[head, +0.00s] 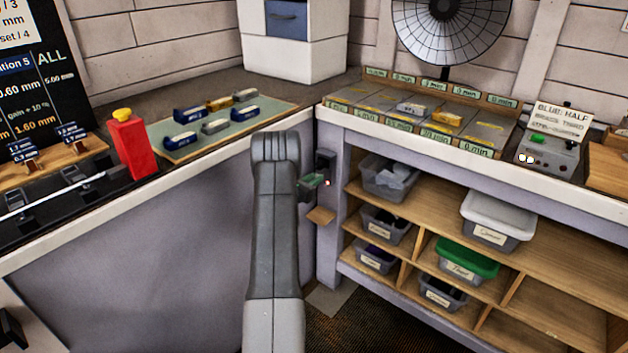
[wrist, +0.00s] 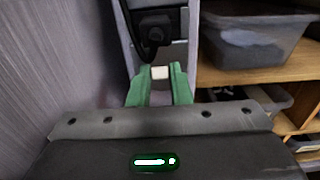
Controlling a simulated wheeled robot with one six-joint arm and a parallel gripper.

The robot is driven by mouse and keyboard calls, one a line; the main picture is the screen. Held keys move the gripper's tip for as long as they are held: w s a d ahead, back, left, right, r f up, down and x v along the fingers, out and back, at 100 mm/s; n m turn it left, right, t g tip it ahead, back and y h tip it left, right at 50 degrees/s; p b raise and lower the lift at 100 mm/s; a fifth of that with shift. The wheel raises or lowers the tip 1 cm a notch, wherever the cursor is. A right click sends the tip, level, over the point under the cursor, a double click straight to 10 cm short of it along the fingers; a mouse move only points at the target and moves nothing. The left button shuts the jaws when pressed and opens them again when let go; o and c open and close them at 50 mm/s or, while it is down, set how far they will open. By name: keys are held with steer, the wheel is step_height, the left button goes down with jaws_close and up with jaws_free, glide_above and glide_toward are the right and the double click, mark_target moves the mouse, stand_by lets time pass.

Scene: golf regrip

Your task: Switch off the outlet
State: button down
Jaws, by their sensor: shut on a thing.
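The dark outlet (head: 325,160) is fixed to the grey post at the inner corner of the benches. In the wrist view a black plug or socket body (wrist: 152,28) with a cable shows on it, just above the fingertips. My gripper (head: 318,181) is at the lower part of the outlet, its green fingers pointing at the post. In the wrist view my gripper (wrist: 160,76) is shut on a small white piece (wrist: 160,72) between the fingertips, which looks like the outlet's switch. A small red light shows beside the fingertips in the head view. The switch's position cannot be told.
A small wooden tag (head: 321,215) sticks out below the outlet. Shelves with grey bins (head: 390,178) stand close on the right.

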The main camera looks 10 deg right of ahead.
steer(key=shift+f+b, duration=0.2)
steer(key=shift+b, duration=0.2)
steer(key=f+t+h+b, duration=0.1)
steer(key=t+h+b, duration=0.1)
steer(key=b, duration=0.5)
steer(key=f+t+h+b, duration=0.1)
steer(key=t+h+b, duration=0.1)
steer(key=b, duration=0.6)
steer(key=f+t+h+b, duration=0.2)
steer(key=h+b, duration=0.1)
steer(key=b, duration=0.5)
steer(key=shift+w+d+h, duration=0.2)
steer(key=shift+d+h, duration=0.05)
steer(key=shift+h, duration=0.05)
steer(key=shift+b, duration=0.3)
steer(key=shift+r, duration=0.1)
steer(key=c, duration=1.3)
jaws_free()
